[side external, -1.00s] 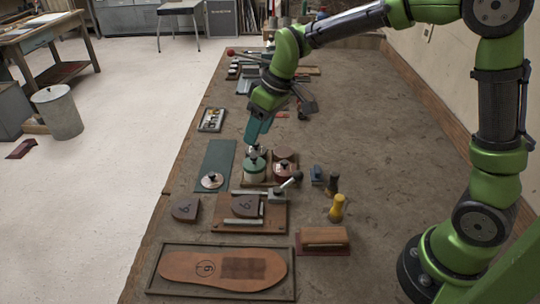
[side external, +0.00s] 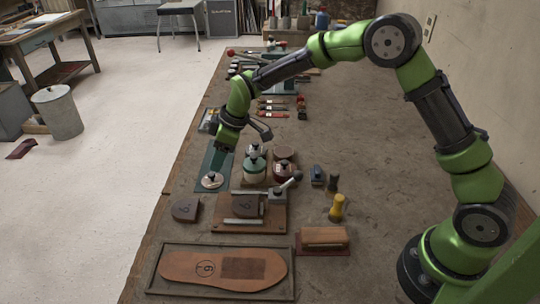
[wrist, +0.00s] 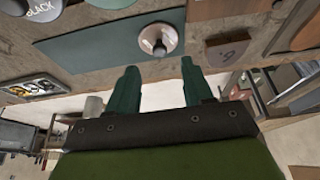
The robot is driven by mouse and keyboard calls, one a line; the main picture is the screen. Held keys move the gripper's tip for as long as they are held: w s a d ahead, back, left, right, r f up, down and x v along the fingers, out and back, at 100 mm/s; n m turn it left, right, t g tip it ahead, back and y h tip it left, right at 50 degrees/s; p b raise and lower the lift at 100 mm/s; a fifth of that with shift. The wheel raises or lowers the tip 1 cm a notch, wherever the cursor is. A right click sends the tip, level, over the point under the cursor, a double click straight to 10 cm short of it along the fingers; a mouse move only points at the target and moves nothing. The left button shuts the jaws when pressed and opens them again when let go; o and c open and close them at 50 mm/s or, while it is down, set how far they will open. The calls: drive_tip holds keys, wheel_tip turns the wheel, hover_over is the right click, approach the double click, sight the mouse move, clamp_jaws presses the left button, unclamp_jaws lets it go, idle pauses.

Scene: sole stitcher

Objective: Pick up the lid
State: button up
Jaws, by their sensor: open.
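The lid (side external: 212,180) is a pale round disc with a dark knob, lying flat on the near end of a green mat (side external: 206,188). In the wrist view the lid (wrist: 171,42) shows knob up, just beyond the fingertips and between their lines. My gripper (side external: 218,155) is above the mat, a little behind and above the lid in the side view. Its teal fingers blend with the mat there. In the wrist view my gripper (wrist: 158,70) has its two fingers spread apart with nothing between them.
Lidded jars, one green (side external: 255,172) and one red (side external: 284,168), stand right of the mat. A brown numbered block (side external: 186,209) lies near the mat's front. A wooden fixture (side external: 270,222) with a lever is in front of the jars. The table's left edge is close to the mat.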

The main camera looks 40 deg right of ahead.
sight(212, 174)
drive_tip(key=shift+x, duration=3.05)
clamp_jaws()
